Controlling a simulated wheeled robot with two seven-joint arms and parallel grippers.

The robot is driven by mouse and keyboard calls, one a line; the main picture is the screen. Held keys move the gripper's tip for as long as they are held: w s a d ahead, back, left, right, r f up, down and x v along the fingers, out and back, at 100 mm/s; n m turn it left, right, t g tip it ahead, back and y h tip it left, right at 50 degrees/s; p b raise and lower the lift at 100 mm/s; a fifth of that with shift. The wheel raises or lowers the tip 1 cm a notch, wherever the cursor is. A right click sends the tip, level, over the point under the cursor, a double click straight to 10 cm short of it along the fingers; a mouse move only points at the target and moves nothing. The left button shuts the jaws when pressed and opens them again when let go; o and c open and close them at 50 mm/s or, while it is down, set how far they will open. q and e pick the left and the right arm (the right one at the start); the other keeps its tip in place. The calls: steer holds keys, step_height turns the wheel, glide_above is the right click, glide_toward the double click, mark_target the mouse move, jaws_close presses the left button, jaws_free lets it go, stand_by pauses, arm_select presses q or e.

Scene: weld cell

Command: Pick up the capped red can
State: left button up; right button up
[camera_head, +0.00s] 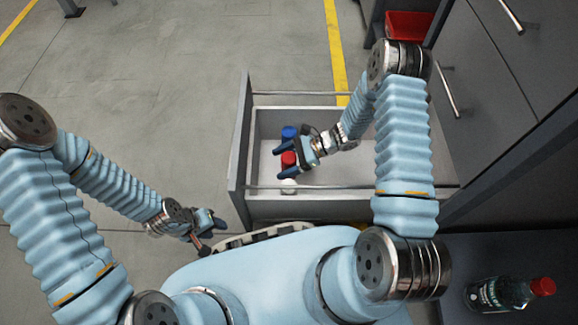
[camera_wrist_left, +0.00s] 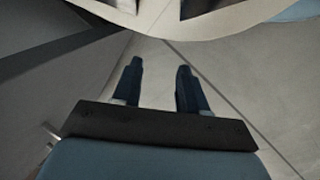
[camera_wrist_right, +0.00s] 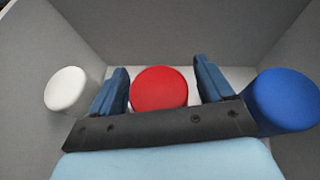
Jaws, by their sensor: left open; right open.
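The capped red can (camera_head: 288,159) stands in the open drawer, between a blue can and a white one. In the right wrist view its round red top (camera_wrist_right: 159,88) lies between the two fingers of my right gripper (camera_wrist_right: 162,82). The right gripper is open, with a finger on each side of the red top; I cannot tell whether either touches it. In the head view my right gripper (camera_head: 280,161) reaches into the drawer from the right. My left gripper (camera_wrist_left: 160,75) is open and empty, over the floor left of the drawer.
The open drawer (camera_head: 240,150) has a rail along its top edges. In it, a blue can (camera_head: 289,132) and a white can (camera_head: 289,186) stand close to the red one. A red bin (camera_head: 408,24) is at the back.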

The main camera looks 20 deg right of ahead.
steer(key=c, duration=1.2)
